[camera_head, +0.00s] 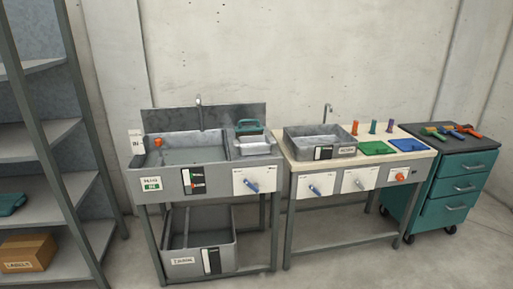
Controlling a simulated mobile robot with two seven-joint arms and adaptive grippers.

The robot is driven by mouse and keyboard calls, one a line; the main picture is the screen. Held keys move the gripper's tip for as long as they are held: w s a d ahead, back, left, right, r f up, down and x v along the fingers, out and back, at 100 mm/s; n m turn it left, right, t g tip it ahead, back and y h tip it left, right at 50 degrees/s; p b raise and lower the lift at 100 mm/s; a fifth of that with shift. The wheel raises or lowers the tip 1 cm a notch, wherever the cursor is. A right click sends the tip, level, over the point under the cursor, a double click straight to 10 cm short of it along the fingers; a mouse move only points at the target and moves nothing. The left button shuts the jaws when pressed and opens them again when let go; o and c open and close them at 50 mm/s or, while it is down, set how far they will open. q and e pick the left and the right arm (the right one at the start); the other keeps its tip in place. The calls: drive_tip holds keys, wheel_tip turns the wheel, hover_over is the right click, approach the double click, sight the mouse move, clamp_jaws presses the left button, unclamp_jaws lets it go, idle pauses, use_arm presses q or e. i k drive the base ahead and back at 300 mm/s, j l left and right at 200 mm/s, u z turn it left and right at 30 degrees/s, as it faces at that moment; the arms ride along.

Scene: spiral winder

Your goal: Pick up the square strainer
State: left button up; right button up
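What looks like the square strainer (253,146) is a small grey box-shaped piece at the right end of the left sink unit (178,171). A teal handle-like bar (249,125) shows above it, but I cannot tell whether the two are joined. It is small and far off, so its mesh cannot be made out. Neither of my grippers is in view.
A second bench (345,222) with a grey basin (305,144), coloured pegs and green and blue mats stands to the right. A teal drawer cart (458,187) is beyond it. A shelf rack (42,205) stands left. The floor in front looks clear.

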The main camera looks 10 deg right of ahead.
sight(256, 144)
drive_tip(key=z, duration=0.25)
drive_tip(key=i+j+z, duration=0.3)
drive_tip(key=z, duration=0.15)
drive_tip(key=i+j+z, duration=0.35)
drive_tip(key=z, duration=0.15)
drive_tip(key=i+j+z, duration=0.2)
drive_tip(key=j+z, duration=0.25)
drive_tip(key=j, duration=0.2)
